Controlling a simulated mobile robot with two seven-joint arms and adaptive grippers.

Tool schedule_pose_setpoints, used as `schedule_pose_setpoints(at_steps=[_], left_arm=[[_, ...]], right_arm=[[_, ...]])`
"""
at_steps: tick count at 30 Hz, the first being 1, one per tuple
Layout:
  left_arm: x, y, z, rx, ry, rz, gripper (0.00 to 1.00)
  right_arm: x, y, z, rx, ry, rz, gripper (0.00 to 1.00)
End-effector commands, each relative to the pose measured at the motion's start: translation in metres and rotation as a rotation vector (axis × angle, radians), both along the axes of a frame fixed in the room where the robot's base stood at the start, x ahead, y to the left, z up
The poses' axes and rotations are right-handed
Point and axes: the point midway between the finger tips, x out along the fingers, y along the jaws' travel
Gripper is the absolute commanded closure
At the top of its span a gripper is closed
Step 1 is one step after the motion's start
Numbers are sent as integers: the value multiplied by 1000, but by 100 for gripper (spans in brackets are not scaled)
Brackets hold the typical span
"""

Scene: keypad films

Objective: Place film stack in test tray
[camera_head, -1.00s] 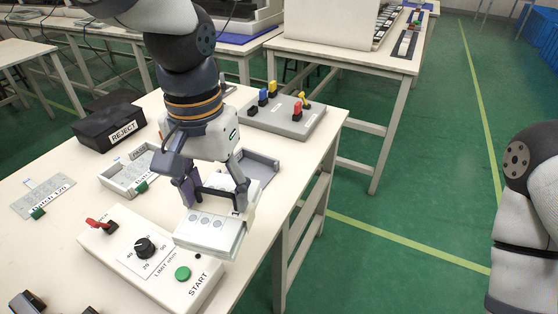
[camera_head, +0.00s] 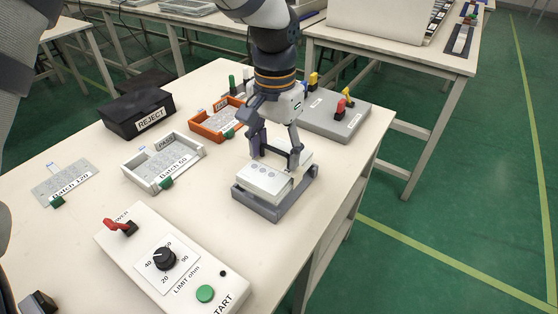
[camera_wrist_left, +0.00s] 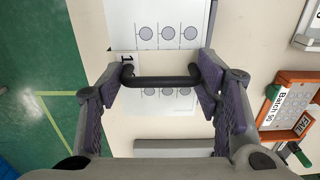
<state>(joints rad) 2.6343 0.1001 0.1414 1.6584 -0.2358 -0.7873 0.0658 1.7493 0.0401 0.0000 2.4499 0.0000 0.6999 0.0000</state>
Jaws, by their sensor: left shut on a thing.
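The film stack (camera_head: 270,178) is a pale block with round marks on its top face. My left gripper (camera_head: 282,150) points down over it and is shut on it. In the left wrist view a dark bar (camera_wrist_left: 160,81) spans between the fingertips, with the marked sheet (camera_wrist_left: 160,32) beyond it. The grey test tray (camera_head: 268,210) is directly under the stack, its front and side rims showing around it. The stack appears level; I cannot tell whether it rests on the tray floor or hangs slightly above.
A limit-dial control box (camera_head: 165,262) stands in front left. A white pass tray (camera_head: 142,178), an orange fail tray (camera_head: 202,130) and a black reject box (camera_head: 138,112) stand left. A grey switch block (camera_head: 340,118) is behind. The table edge lies right.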

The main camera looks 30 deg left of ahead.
Motion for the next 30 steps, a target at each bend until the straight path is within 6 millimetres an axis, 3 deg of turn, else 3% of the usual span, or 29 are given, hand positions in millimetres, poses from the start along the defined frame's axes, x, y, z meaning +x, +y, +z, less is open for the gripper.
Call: schedule_pose_setpoints(at_steps=[8, 11, 14, 17, 18, 19, 30], left_arm=[[15, 11, -28, 0, 0, 0, 76], [14, 10, -47, 0, 1, -2, 86], [14, 10, -52, 0, -3, -2, 99], [14, 10, -52, 0, -1, -2, 99], [13, 10, -53, 0, 1, -2, 31], [13, 10, -53, -1, 1, -2, 24], [14, 10, -50, 0, -4, -1, 21]], right_arm=[[-7, 0, -7, 0, 25, 0, 60], [-9, 0, -9, 0, 31, 0, 60], [-9, 0, -9, 0, 32, 0, 60], [-9, 0, -9, 0, 32, 0, 60], [-9, 0, -9, 0, 33, 0, 60], [-9, 0, -9, 0, 33, 0, 60], [-9, 0, -9, 0, 31, 0, 60]])
